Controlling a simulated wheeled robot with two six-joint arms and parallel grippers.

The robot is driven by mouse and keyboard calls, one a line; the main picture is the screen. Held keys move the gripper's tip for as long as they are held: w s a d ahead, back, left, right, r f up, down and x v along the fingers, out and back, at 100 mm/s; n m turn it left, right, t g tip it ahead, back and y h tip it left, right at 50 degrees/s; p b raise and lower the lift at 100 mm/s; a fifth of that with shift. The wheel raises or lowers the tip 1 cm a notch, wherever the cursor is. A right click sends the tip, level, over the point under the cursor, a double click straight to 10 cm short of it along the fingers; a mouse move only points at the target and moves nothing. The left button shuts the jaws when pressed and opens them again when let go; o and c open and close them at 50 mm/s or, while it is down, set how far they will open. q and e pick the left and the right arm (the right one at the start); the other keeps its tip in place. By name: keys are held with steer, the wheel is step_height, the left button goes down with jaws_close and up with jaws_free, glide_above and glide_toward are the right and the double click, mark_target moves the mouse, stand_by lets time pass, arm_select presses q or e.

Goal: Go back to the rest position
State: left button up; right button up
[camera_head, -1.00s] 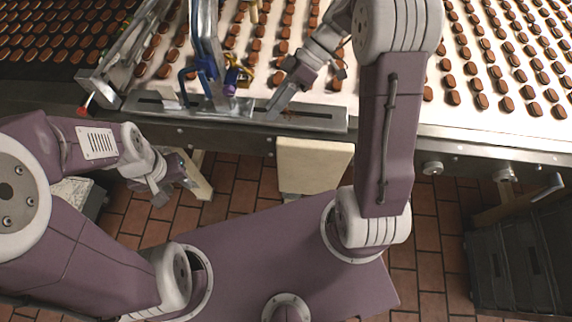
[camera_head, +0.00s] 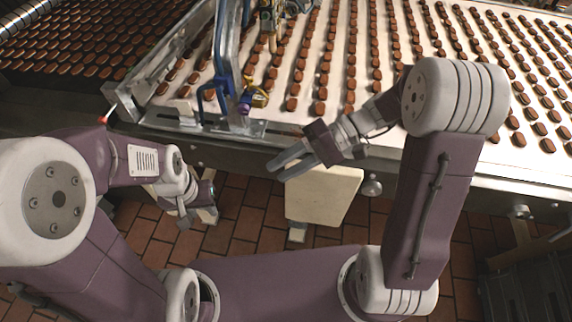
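My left gripper (camera_head: 184,220) hangs at the left over the brick floor, in front of the conveyor. Its fingers are small and partly hidden, so I cannot tell whether it is open or shut. My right gripper (camera_head: 277,170) reaches left from the raised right arm, near the conveyor's front edge and above a cream box. Its two grey fingers are a little apart with nothing between them.
A white conveyor (camera_head: 330,110) carries rows of brown biscuits behind my arms. A metal bracket with blue and yellow fittings (camera_head: 232,100) stands at its front left. A cream box (camera_head: 325,198) sits below the edge. Dark crates (camera_head: 520,290) stand at the lower right.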

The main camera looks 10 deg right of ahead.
steer(key=s+d+f+n+h, duration=0.2)
steer(key=s+d+f+h, duration=0.2)
steer(key=s+f+h, duration=0.4)
steer(key=w+d+f+m+t+h, duration=0.3)
steer(key=w+d+t+h, duration=0.1)
steer(key=d, duration=0.6)
steer(key=shift+w+d+m+t, duration=0.15)
steer(key=shift+w+m+t, duration=0.15)
steer(key=shift+w, duration=0.1)
steer(key=shift+s, duration=0.15)
